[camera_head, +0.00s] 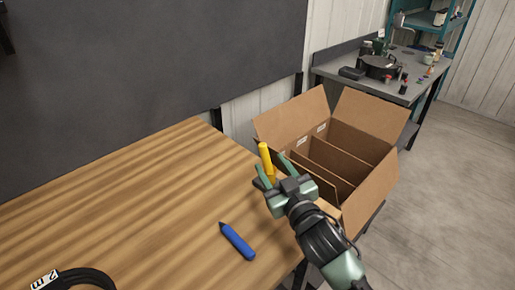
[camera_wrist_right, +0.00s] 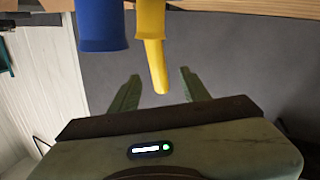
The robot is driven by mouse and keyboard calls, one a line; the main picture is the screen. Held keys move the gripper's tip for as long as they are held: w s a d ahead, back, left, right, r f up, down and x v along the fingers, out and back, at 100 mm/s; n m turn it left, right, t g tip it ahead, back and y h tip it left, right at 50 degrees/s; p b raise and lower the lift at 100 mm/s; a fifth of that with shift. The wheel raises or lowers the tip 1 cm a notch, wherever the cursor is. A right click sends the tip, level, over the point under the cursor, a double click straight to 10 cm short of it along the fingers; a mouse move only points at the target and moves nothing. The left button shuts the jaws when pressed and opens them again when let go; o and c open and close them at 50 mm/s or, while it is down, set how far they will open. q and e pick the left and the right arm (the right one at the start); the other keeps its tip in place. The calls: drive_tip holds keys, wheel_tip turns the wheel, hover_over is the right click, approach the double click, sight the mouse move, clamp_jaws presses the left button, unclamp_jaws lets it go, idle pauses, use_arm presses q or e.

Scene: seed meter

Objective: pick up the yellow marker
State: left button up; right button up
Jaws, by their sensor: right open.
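The yellow marker (camera_head: 265,157) is near the right edge of the wooden table, its lower part close to my right gripper's fingers. In the right wrist view the yellow marker (camera_wrist_right: 152,45) reaches down between the two open fingertips, with gaps visible on both sides. My right gripper (camera_head: 273,171) is open and reaches in over the table's right edge; its fingers also show in the wrist view (camera_wrist_right: 160,77). I cannot tell whether the marker touches the table. My left gripper is not in view.
A blue marker (camera_head: 237,241) lies on the wooden table (camera_head: 130,190), near my right gripper. A black coil (camera_head: 85,275) with a white label is at the lower left. An open cardboard box (camera_head: 372,190) with dividers stands right of the table. A cluttered grey bench (camera_head: 345,84) is behind.

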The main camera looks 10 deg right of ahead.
sight(266, 156)
drive_tip(key=shift+w+a, duration=0.15)
drive_tip(key=shift+w, duration=0.3)
drive_tip(key=shift+w+a+r, duration=0.1)
drive_tip(key=shift+w, duration=0.3)
drive_tip(key=shift+w+a+r+p, duration=0.1)
drive_tip(key=shift+w+p, duration=0.2)
drive_tip(key=shift+w, duration=0.7)
drive_tip(key=w, duration=0.3)
drive_tip(key=shift+w+a+f+p, duration=0.3)
drive_tip(key=shift+w+f, duration=0.05)
drive_tip(key=shift+w, duration=0.35)
clamp_jaws()
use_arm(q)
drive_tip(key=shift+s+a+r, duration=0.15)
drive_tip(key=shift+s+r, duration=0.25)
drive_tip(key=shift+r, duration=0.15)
